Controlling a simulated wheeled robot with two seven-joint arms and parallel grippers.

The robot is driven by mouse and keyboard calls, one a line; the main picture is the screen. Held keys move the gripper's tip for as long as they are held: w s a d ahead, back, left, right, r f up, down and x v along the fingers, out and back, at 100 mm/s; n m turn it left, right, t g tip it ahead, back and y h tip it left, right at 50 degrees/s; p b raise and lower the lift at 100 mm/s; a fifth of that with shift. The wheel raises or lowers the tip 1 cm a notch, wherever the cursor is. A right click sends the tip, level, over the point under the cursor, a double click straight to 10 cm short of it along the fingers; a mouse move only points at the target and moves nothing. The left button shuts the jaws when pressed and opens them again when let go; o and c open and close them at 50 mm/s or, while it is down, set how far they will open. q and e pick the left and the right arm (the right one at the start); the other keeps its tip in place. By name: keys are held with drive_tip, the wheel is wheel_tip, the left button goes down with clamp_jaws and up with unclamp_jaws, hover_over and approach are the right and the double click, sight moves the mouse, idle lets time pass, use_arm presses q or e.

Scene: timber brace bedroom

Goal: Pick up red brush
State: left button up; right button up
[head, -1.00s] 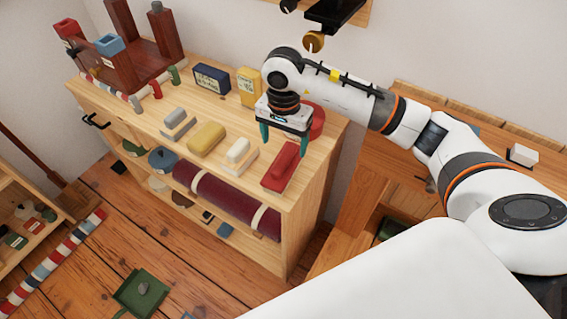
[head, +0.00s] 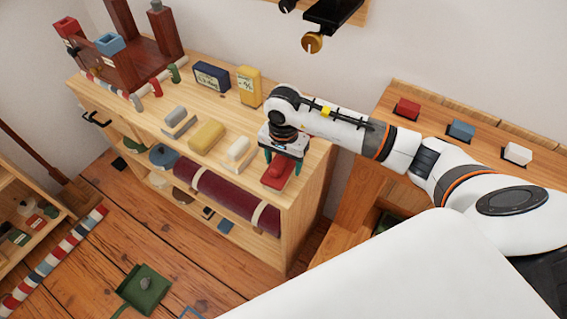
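The red brush (head: 279,176) lies at the right front end of the wooden shelf top. My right gripper (head: 282,165) points down directly over it. Its two teal fingers are apart, one at each side of the brush's upper part. I cannot tell whether the fingers touch the brush. The gripper body hides part of the brush. My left gripper is not in view.
On the shelf top (head: 219,170), a cream brush (head: 238,151), a yellow brush (head: 207,136) and a grey brush (head: 175,117) stand left of the red one. A yellow box (head: 249,86) and a blue box (head: 211,76) stand behind. A desk (head: 434,131) is at right.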

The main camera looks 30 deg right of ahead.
drive_tip(key=c, duration=0.8)
wheel_tip(320, 180, up, 10)
drive_tip(key=shift+r+b, duration=0.1)
drive_tip(key=shift+b, duration=0.55)
drive_tip(key=o, duration=0.5)
drive_tip(key=c, duration=0.3)
